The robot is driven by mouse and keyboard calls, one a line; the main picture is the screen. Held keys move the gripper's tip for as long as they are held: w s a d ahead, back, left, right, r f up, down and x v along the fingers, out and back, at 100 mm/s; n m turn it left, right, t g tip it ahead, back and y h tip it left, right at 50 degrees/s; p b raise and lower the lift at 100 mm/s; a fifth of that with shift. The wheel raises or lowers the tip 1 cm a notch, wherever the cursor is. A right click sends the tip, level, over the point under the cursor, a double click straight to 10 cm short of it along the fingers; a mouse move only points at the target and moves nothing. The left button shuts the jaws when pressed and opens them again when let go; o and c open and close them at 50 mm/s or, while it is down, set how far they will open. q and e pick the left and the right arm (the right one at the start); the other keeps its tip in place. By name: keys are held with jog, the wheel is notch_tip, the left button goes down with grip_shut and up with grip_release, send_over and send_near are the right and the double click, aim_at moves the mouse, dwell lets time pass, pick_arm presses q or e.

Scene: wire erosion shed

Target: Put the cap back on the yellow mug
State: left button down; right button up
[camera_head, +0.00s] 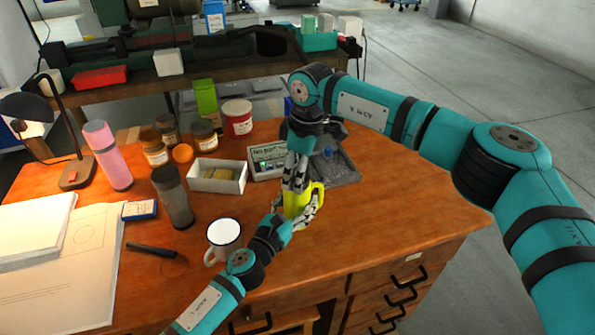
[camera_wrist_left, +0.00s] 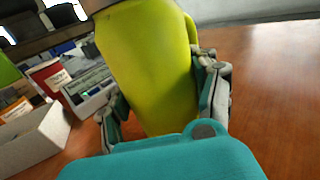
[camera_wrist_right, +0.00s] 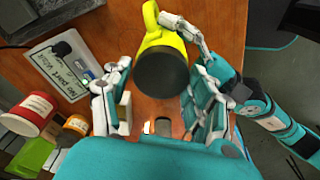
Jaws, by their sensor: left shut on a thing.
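The yellow mug (camera_head: 297,201) stands near the middle of the table, its handle on the far right side. My left gripper (camera_head: 296,218) is shut around its body; the left wrist view shows the yellow wall (camera_wrist_left: 150,65) between both fingers. My right gripper (camera_head: 295,183) is above the mug, pointing down. In the right wrist view its fingers (camera_wrist_right: 158,85) are spread, one on each side of the mug's dark round top (camera_wrist_right: 162,73). I cannot tell whether that dark disc is the cap or the open mouth. No separate cap is clearly visible.
A white enamel mug (camera_head: 224,238) stands close to my left gripper. A white open box (camera_head: 216,188), a scale (camera_head: 266,162) and a grey tray (camera_head: 346,172) lie behind. A dark tumbler (camera_head: 173,200) and pink bottle (camera_head: 107,157) stand left. The table's right part is clear.

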jog(key=o, duration=0.4)
notch_tip(320, 180, up, 12)
jog(key=d, duration=0.1)
jog(key=shift+s+d, duration=0.2)
jog(key=shift+s, duration=0.05)
pick_arm(q)
jog(key=shift+c, duration=1.1)
grip_release()
jog(key=shift+s, duration=0.1)
jog(key=v, duration=1.2)
